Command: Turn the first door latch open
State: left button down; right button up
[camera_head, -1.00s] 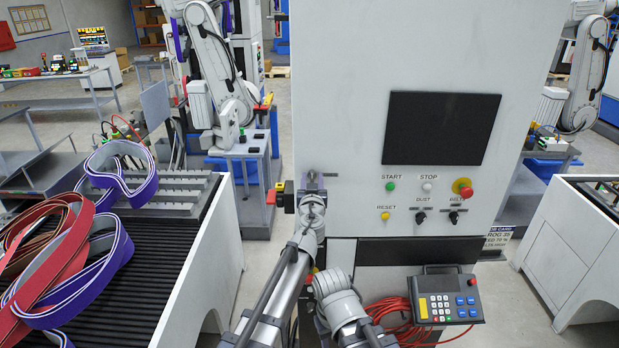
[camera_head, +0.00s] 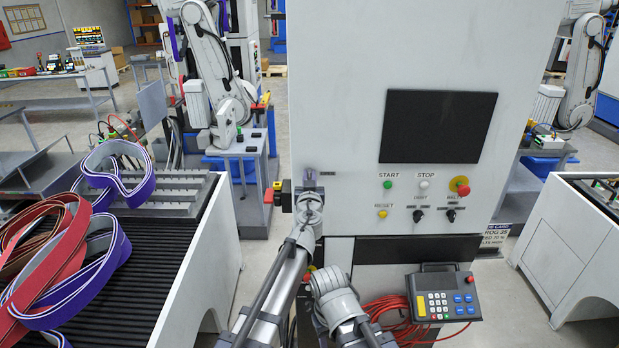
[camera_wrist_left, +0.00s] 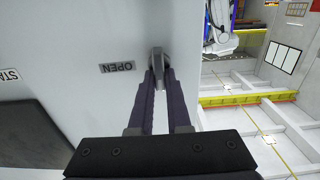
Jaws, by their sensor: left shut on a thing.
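The door latch (camera_head: 309,177) is a small grey piece on the front of the white machine cabinet, near its left edge. In the left wrist view the latch (camera_wrist_left: 158,57) is at the top centre, beside a label reading OPEN (camera_wrist_left: 117,67). My left gripper (camera_head: 309,190) is at the latch in the head view. In the left wrist view its two dark fingers (camera_wrist_left: 160,78) are closed around the latch's grey handle. The fingers hide part of the handle, so its exact turn is hard to tell. My right gripper is not seen.
The cabinet front carries a dark screen (camera_head: 438,126), buttons and knobs right of the latch. A pendant (camera_head: 443,297) with a red cable (camera_head: 392,318) hangs below. A ribbed conveyor (camera_head: 165,260) with looped belts (camera_head: 60,262) stands at left. Bare floor lies between.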

pick_arm(q)
jog(key=shift+m, duration=0.3)
jog(key=m, duration=0.4)
jog(key=shift+d+f, duration=0.1)
jog(key=shift+d, duration=0.15)
jog(key=m, duration=0.8)
jog(key=f+m+b, duration=0.1)
jog(key=m, duration=0.4)
jog(key=shift+d, duration=0.35)
jog(key=shift+m, duration=0.3)
jog(key=c, duration=0.9)
grip_release()
